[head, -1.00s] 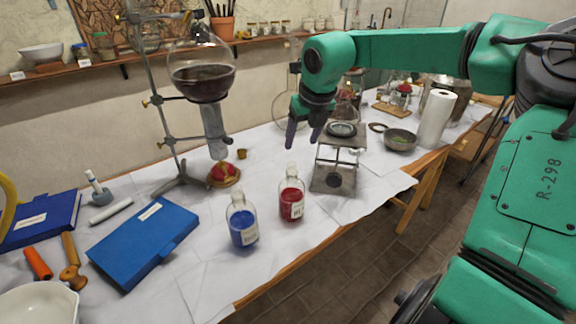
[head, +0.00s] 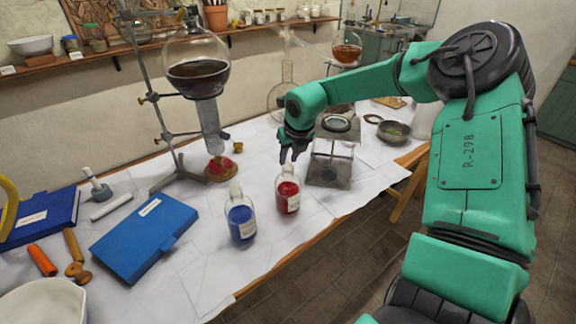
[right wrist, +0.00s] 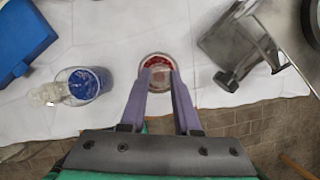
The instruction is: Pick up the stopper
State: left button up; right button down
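A glass bottle of red liquid (head: 288,194) stands upright on the white-covered table, with a clear top that could be a glass stopper. A similar bottle of blue liquid (head: 241,221) stands to its left. A small brown cork-like piece (head: 238,147) lies farther back. My right gripper (head: 289,157) points down just above the red bottle's top. In the right wrist view its two fingers are apart, with the red bottle (right wrist: 158,63) seen from above between the tips. I cannot tell whether they touch it. My left gripper is not in view.
A metal stand (head: 330,165) is close right of the red bottle. A retort stand with a large dark-filled flask (head: 197,78) rises behind left. A blue book (head: 145,238) lies at left. The table's front edge is near the bottles.

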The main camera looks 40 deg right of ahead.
dwell(0.3)
jog(key=shift+r, duration=0.35)
notch_tip(320, 180, up, 12)
jog(key=b, duration=0.2)
notch_tip(320, 180, up, 10)
jog(key=r+p, duration=0.1)
jog(key=p, duration=0.3)
send_over(289, 160)
jog(key=shift+f, duration=0.35)
